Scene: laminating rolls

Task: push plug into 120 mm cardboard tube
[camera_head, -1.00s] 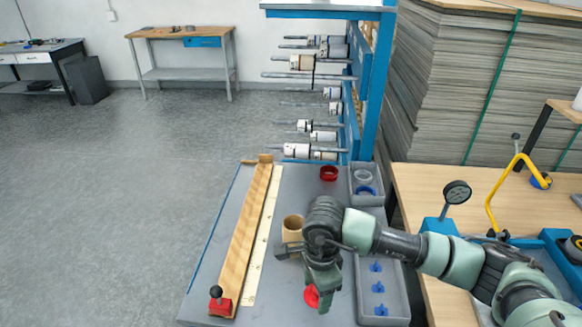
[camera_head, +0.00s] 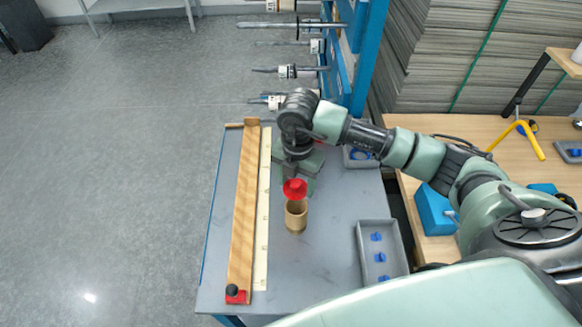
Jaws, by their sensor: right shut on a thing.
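The cardboard tube (camera_head: 296,217) stands upright on the grey bench top (camera_head: 310,270), its open mouth facing up. The red plug (camera_head: 294,189) is at the far edge of the tube's mouth in the picture. Part of the mouth shows below the plug, and I cannot tell whether the two touch. My right gripper (camera_head: 297,178) is shut on the plug from behind. Its fingertips are partly hidden by the plug. My left gripper is not in view.
A wooden strip (camera_head: 243,210) with a red stop (camera_head: 237,296) and a pale ruler (camera_head: 263,215) lie left of the tube. A grey tray (camera_head: 392,268) with blue plugs stands at right. The bench between tube and tray is clear. A blue rack (camera_head: 367,60) stands behind.

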